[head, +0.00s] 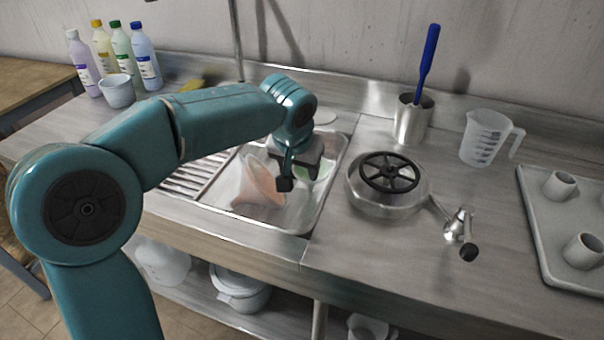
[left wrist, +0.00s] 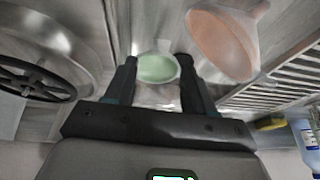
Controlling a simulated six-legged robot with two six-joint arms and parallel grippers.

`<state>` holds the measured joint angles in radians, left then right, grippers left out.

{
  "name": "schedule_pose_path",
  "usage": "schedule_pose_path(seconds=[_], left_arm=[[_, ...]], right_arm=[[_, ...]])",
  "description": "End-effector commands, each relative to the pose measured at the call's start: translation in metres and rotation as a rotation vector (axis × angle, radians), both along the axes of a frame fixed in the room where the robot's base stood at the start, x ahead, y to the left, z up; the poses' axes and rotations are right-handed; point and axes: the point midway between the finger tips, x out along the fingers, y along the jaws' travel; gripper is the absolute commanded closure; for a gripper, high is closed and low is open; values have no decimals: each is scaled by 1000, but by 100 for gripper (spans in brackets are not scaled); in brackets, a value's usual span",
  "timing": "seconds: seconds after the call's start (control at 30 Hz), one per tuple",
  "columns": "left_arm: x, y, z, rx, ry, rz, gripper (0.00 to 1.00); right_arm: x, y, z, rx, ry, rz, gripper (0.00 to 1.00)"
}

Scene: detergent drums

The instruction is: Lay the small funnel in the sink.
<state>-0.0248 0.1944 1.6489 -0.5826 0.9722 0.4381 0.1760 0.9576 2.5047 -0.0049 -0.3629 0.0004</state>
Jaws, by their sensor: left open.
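The sink (head: 312,216) is a steel basin left of the middle of the head view. A pale green round thing, which looks like the small funnel, lies in the sink (head: 326,171), partly hidden by my gripper. It also shows in the left wrist view (left wrist: 157,69), between and beyond the fingertips. A larger orange funnel (head: 259,184) lies on its side in the sink, left of my gripper; it also shows in the left wrist view (left wrist: 224,42). My left gripper (head: 299,181) is open and empty over the sink. My right gripper is not in view.
A steel pan-like vessel with a black handwheel (head: 388,185) and a tap-like valve (head: 458,226) stand right of the sink. Behind are a steel cup (head: 412,120) with a blue-handled tool and a measuring jug (head: 484,139). Several bottles (head: 146,60) stand back left.

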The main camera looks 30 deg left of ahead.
Motion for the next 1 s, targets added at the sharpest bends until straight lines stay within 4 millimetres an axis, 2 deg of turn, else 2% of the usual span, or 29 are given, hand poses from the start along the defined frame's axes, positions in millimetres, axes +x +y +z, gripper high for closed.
schedule_pose_path(seconds=[0.03, 0.1, 0.3, 1.0], left_arm=[[-4, -2, 14, 0, -4, -1, 46], [-9, -4, 26, 0, -3, -1, 46], [-19, -7, 47, 0, 0, -1, 46], [-20, -8, 50, 0, 1, 0, 46]], right_arm=[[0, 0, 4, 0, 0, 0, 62], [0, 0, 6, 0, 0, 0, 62], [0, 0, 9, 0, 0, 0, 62], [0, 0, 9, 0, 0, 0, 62]])
